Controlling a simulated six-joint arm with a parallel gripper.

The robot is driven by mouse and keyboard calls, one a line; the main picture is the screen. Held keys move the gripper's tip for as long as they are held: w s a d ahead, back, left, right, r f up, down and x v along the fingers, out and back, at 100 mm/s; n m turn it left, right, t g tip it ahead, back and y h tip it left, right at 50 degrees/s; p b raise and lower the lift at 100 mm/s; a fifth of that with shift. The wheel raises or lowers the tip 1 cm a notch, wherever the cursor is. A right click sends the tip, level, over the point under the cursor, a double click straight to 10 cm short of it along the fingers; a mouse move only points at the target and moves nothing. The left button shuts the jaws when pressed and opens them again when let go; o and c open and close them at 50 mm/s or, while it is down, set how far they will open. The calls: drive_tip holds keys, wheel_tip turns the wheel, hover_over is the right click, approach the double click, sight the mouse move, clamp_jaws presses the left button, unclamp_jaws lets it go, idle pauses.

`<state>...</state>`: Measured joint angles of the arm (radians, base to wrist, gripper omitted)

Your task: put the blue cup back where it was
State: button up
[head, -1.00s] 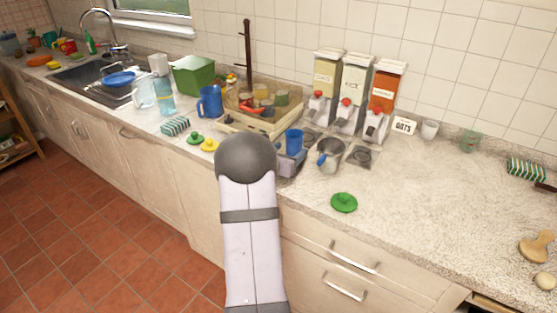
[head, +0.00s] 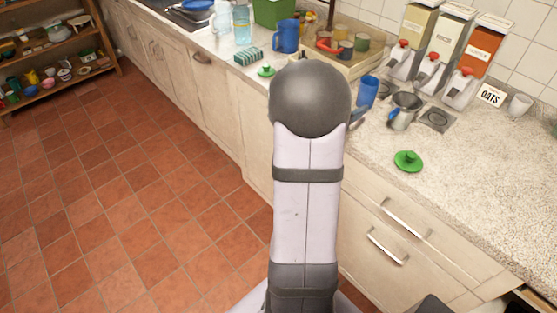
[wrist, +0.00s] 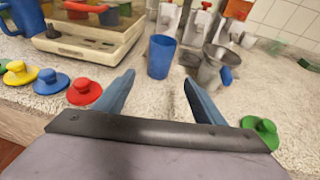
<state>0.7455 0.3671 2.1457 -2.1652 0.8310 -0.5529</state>
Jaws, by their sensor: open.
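The blue cup (head: 367,91) stands upright on the counter, between the wooden tray and a metal jug. In the wrist view the blue cup (wrist: 161,57) is straight ahead, past the fingertips, with a gap of bare counter before it. My gripper (wrist: 160,88) is open and empty, its two blue-grey fingers spread on either side of the cup's line. In the head view my arm hides most of the gripper.
A metal jug with a blue handle (wrist: 212,67) stands close right of the cup. The tray (wrist: 92,45) is on its left. Red (wrist: 84,92) and green (wrist: 262,131) lids lie near the front edge. Dispensers (head: 433,70) stand behind.

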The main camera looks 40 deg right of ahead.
drive_tip(key=s+a+f+m+y, duration=0.2)
drive_tip(key=a+f+m+y, duration=0.2)
drive_tip(key=a, duration=1.1)
drive_tip(key=s+a+f+m+g+y, duration=0.1)
drive_tip(key=a+f+m+y, duration=0.3)
drive_tip(key=a+m, duration=0.5)
drive_tip(key=s+a+f+m+y, duration=0.3)
drive_tip(key=a+m+y, duration=0.3)
drive_tip(key=a, duration=1.7)
drive_tip(key=shift+s+f+m+g, duration=0.3)
drive_tip(key=shift+f+g, duration=0.1)
drive_tip(key=shift+f, duration=0.15)
drive_tip(key=shift+a, duration=0.1)
wheel_tip(320, 180, up, 8)
drive_tip(key=p, duration=0.7)
drive_tip(key=shift+f+p, duration=0.2)
drive_tip(key=shift+p, duration=0.1)
